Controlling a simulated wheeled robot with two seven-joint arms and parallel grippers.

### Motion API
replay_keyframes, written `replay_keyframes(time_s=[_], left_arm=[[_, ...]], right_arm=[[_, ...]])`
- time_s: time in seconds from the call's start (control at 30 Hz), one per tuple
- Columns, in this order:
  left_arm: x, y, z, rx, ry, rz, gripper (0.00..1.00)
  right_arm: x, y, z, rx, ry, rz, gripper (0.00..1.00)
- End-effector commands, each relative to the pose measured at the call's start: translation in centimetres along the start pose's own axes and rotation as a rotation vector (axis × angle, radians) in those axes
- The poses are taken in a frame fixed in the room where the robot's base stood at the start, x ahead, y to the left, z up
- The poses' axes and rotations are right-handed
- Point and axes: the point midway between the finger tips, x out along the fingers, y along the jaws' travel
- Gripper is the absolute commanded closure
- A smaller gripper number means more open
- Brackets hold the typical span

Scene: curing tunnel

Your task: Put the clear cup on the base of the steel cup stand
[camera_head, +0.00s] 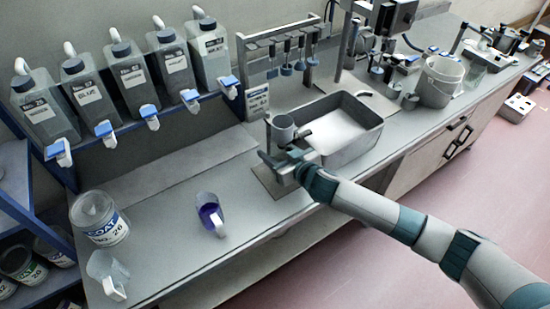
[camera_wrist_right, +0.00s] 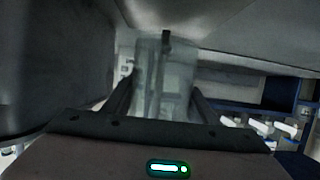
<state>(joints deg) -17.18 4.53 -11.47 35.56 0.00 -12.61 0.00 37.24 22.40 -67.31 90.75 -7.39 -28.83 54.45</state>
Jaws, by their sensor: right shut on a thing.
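The steel cup stand has a thin post, a grey steel cup (camera_head: 283,128) held up beside it, and a flat base plate (camera_head: 266,182) on the counter. My right gripper (camera_head: 272,161) is low at the stand, just below the steel cup. In the right wrist view a see-through cup (camera_wrist_right: 177,85) stands between my right gripper's two dark fingers (camera_wrist_right: 160,100), which are shut on it. A dark upright rod shows in line with it. The head view hides most of this cup, and I cannot tell whether it touches the base. My left gripper is not in view.
A grey basin (camera_head: 357,150) stands right beside the stand. On the left counter are a purple-filled mug (camera_head: 209,214), a clear jug with white handle (camera_head: 103,266) and a coat tub (camera_head: 97,216). Several tapped canisters (camera_head: 135,80) line the wall.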

Motion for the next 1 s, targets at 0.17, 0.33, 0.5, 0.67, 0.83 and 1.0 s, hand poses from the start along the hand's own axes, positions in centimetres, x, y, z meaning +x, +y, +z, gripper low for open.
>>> replay_keyframes(time_s=[0.17, 0.33, 0.5, 0.67, 0.83, 1.0], left_arm=[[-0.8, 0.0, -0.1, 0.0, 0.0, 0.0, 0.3], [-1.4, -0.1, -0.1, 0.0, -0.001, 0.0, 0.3], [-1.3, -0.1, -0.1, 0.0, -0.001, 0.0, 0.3], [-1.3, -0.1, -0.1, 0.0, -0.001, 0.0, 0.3], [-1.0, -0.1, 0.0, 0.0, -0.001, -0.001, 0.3], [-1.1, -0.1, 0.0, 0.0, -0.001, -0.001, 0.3]], right_arm=[[0.4, 0.0, 1.3, 0.001, -0.004, 0.001, 0.7], [1.0, -0.1, 2.9, 0.0, -0.003, 0.0, 0.7], [1.1, 0.0, 3.3, 0.0, -0.001, -0.001, 0.7], [1.1, 0.0, 3.3, 0.0, -0.001, -0.001, 0.7], [1.3, 0.0, 3.7, 0.001, -0.001, 0.0, 0.7], [1.2, 0.0, 3.6, 0.0, -0.001, 0.0, 0.3]])
